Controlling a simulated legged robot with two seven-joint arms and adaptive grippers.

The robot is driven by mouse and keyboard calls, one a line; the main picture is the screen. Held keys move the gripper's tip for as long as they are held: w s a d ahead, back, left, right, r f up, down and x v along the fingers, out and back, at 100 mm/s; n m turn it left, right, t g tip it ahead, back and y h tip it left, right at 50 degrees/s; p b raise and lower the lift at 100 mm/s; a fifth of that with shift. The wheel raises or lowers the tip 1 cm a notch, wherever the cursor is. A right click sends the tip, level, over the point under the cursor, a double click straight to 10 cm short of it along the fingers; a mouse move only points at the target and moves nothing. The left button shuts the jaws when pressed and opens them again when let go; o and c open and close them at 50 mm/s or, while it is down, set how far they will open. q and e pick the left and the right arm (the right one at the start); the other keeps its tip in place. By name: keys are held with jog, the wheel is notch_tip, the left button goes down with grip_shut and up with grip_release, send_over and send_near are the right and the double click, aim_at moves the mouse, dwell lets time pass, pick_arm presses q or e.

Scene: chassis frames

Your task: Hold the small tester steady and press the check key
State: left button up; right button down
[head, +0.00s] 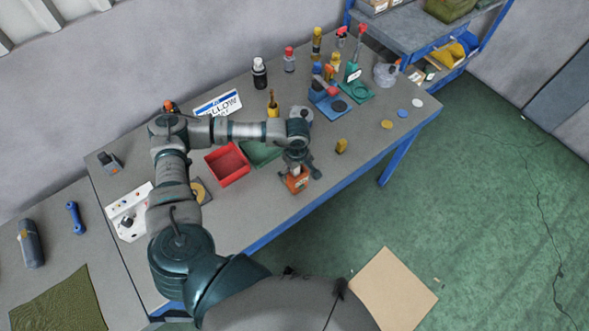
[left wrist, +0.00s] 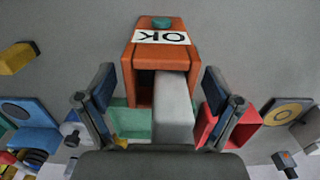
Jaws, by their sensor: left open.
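The small tester is an orange box (head: 296,182) near the front edge of the workbench in the head view. In the left wrist view the tester (left wrist: 146,52) shows a white label reading OK and a round teal key (left wrist: 161,22) on top. A grey block (left wrist: 174,108) sits in its open side. My left gripper (head: 299,163) is just above the tester in the head view. In the left wrist view the left gripper (left wrist: 158,78) is open, with one finger on each side of the tester and gaps showing. My right gripper is not in view.
A red bin (head: 228,166) and a green bin (head: 262,152) stand to the left of the tester. A small yellow block (head: 341,146) lies to its right. Bottles and tools crowd the back of the bench. The bench's blue front edge (head: 333,190) is close by.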

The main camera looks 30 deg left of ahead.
pick_arm(q)
jog(key=shift+d, duration=0.6)
jog(key=shift+c, duration=0.3)
jog(key=shift+a, duration=0.1)
jog(key=c, duration=0.4)
jog(key=shift+s+a+f, duration=0.1)
jog(key=shift+a+f, duration=0.05)
jog(key=shift+a, duration=0.35)
jog(key=c, duration=0.8)
jog(key=shift+a, duration=0.15)
jog(key=shift+c, duration=0.7)
jog(key=shift+f, duration=0.1)
jog(key=shift+d, duration=0.45)
jog(key=shift+a, duration=0.1)
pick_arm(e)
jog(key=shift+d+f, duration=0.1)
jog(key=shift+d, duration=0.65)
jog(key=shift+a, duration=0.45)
